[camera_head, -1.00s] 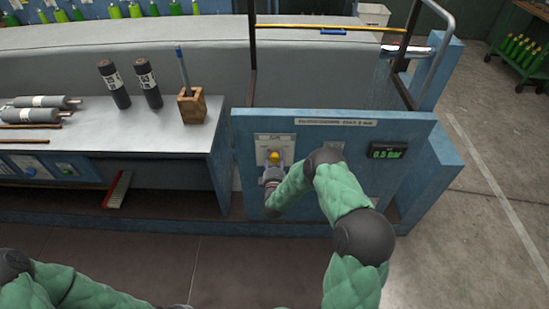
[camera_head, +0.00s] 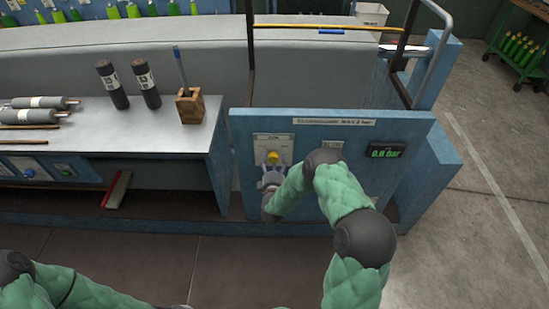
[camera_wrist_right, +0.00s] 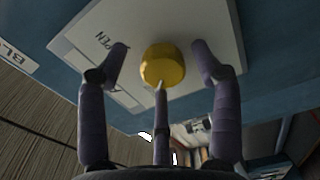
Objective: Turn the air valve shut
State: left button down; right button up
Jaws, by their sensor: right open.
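The air valve's yellow knob (camera_head: 273,158) sits on a pale plate (camera_head: 262,143) on the blue panel. In the right wrist view the round yellow knob (camera_wrist_right: 163,65) stands out from the plate (camera_wrist_right: 205,25), which carries partly visible lettering ending in "PEN". My right gripper (camera_head: 271,176) is right in front of the knob. Its fingers are spread open, with one on each side of the knob and a third below, and gaps show at the sides. Whether the third finger touches the knob I cannot tell. My left gripper is out of view.
A display (camera_head: 386,151) with green digits, seemingly 0.0 bar, is on the panel's right. A metal bench (camera_head: 150,125) with rollers and a wooden brush holder (camera_head: 190,106) stands to the left. Open floor (camera_head: 480,240) lies to the right.

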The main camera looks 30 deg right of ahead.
jog(key=v, duration=1)
jog(key=shift+d, duration=0.1)
